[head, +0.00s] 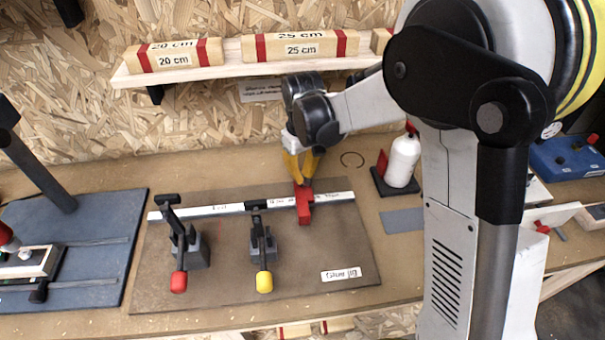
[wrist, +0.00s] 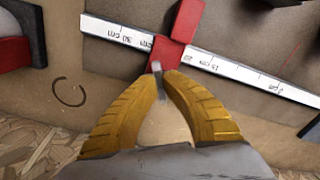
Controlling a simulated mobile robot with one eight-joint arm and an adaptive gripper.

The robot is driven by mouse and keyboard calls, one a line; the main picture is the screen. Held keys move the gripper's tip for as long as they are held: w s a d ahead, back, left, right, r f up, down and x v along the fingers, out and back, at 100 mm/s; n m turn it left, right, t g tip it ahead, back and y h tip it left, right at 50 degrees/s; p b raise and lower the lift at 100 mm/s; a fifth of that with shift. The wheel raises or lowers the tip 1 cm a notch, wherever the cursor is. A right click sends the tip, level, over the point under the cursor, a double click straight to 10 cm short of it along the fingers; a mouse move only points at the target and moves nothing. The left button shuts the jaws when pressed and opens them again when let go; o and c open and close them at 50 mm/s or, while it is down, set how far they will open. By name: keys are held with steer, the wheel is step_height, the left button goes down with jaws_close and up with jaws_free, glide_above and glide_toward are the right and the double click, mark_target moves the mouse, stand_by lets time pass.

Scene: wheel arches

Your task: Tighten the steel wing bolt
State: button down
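The steel wing bolt (wrist: 156,67) shows as a small grey piece at the near edge of the red sliding block (wrist: 181,30) in the wrist view. My gripper (wrist: 160,77) has its two yellow fingertips close together, one on each side of the bolt, and looks shut on it. The fingertips hide part of the bolt. In the head view, my gripper (head: 304,181) points down at the back end of the red block (head: 304,206). The block sits around a white ruler bar (head: 233,208) marked in cm.
A toggle clamp with a red-tipped handle (head: 179,282) and one with a yellow-tipped handle (head: 264,282) stand on the brown board (head: 215,292), left of the block. A white bottle (head: 403,160) stands right of my gripper. A shelf (head: 222,72) with wooden blocks runs behind.

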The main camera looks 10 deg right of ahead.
mark_target(303, 175)
steer(key=m, duration=0.4)
steer(key=shift+m, duration=0.4)
stand_by(0.4)
steer(key=c, duration=1.5)
jaws_free()
steer(key=shift+r, duration=0.1)
step_height(303, 175, up, 12)
